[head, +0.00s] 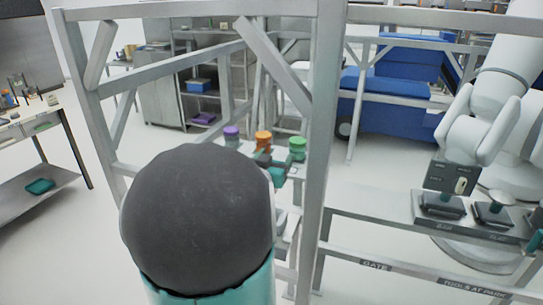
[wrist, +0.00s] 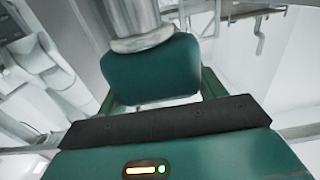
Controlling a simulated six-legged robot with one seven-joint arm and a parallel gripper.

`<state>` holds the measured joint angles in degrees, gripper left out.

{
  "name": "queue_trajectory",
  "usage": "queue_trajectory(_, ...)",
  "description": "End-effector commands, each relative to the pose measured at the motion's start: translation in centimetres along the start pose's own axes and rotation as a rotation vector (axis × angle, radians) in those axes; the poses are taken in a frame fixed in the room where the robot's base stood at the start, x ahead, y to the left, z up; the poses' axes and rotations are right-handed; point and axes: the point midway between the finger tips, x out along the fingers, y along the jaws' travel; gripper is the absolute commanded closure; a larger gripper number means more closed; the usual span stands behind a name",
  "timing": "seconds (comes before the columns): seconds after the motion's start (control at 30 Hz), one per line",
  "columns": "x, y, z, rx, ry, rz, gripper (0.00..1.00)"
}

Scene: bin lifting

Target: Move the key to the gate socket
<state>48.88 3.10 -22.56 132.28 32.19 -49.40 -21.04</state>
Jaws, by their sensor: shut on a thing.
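My gripper (wrist: 150,95) fills the lower part of the wrist view, with a teal body, a black bar and a teal finger pad. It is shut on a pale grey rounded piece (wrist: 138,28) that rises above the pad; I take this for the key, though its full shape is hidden. In the head view my gripper (head: 270,163) is small, just beyond my dark domed arm link. The label GATE (head: 375,264) is on the front rail at the right. I cannot make out which fitting is the gate socket.
Purple (head: 231,132), orange (head: 263,140) and green (head: 297,145) capped things stand behind my gripper. Grey frame posts (head: 322,150) rise close to my arm. Black-topped fittings (head: 442,205) and a dark box (head: 445,172) are on the right bench, near a white robot arm (head: 500,90).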

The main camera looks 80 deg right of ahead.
Motion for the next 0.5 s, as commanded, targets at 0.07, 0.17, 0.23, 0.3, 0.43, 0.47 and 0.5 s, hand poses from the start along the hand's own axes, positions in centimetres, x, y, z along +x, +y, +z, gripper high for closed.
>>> queue_trajectory(0.07, -0.1, 0.1, 0.2, -0.001, 0.0, 0.003, 0.75)
queue_trajectory(0.17, -0.2, 0.1, 0.7, -0.002, 0.0, 0.005, 0.75)
queue_trajectory(0.23, -0.2, 0.1, 1.2, -0.002, 0.0, 0.006, 0.75)
queue_trajectory(0.3, -0.3, 0.1, 1.8, -0.002, -0.001, 0.006, 0.75)
queue_trajectory(0.43, -0.3, 0.1, 3.0, -0.002, -0.001, 0.004, 0.75)
queue_trajectory(0.47, -0.3, 0.1, 3.2, -0.003, -0.002, 0.004, 0.75)
queue_trajectory(0.5, -0.3, 0.1, 3.6, -0.003, -0.002, 0.005, 0.75)
